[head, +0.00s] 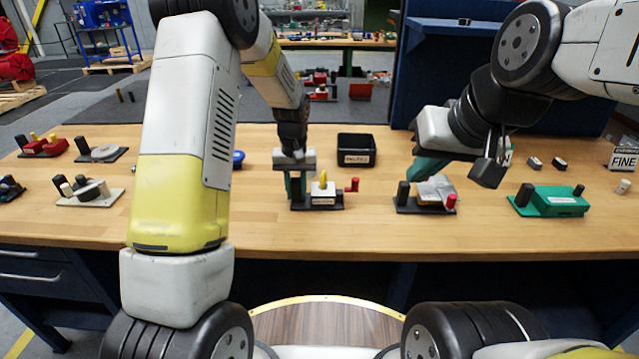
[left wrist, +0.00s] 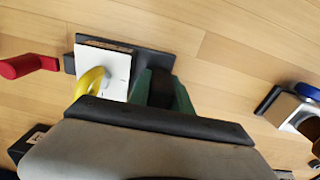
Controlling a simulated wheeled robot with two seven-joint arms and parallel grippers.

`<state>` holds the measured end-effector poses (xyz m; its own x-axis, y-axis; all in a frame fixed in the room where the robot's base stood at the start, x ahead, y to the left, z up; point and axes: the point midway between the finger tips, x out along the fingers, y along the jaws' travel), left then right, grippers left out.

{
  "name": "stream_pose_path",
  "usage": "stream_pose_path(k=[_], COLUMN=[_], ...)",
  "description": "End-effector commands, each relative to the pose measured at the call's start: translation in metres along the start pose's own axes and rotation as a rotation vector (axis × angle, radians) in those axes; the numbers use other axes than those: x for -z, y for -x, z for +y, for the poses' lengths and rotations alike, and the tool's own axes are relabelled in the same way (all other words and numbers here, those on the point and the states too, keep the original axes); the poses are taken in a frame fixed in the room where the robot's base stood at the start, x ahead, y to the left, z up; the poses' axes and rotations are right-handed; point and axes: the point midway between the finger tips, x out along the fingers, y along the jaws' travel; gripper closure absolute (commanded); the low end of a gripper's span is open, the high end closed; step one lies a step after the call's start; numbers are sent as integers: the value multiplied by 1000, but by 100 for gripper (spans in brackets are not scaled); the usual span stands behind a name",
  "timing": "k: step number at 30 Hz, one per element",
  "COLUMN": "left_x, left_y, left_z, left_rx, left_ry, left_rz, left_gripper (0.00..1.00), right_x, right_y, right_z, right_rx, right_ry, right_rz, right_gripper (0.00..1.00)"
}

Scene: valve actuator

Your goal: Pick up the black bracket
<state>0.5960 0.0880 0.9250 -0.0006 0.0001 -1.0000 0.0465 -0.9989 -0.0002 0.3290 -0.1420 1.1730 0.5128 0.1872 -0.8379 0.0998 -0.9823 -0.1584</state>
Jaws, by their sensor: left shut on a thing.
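The black bracket (head: 325,207) lies on the wooden table near the middle in the head view, a flat black base with an upright post at its left end. A white block with a yellow hook (head: 323,188) sits on its base. My left gripper (head: 297,188) points down, shut on the black post. In the left wrist view the post (left wrist: 161,90) shows between the green fingers, and the bracket's base (left wrist: 158,62) runs beside it. My right gripper (head: 424,168) hangs by another assembly with a silver block (head: 436,189); its jaw opening is unclear.
A red handle (head: 352,185) is at the bracket's right end. A black labelled bin (head: 356,150) stands behind. A green assembly (head: 550,201) is to the right; several other assemblies are to the left. The table's front strip is clear.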

Motion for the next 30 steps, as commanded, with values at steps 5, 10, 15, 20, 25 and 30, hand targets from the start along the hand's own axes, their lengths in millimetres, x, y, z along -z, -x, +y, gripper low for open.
stream_pose_path(k=[5,10,15,20,25,30], left_x=[0,0,1,1,2,2], left_y=[1,1,1,6,33,67], left_z=[0,0,0,0,1,1], left_rx=[-1,-1,-1,-1,-3,-3], left_ry=[0,0,0,0,0,1], left_rz=[2,2,3,4,8,6], left_gripper=[100,100,100,100,100,100], right_x=[0,0,0,0,0,0], right_y=[0,0,0,0,0,0], right_z=[0,0,0,0,0,0], right_rx=[0,0,0,0,0,0], right_ry=[0,0,0,0,0,0], right_rz=[0,0,0,0,0,0], right_gripper=[100,100,100,100,100,100])
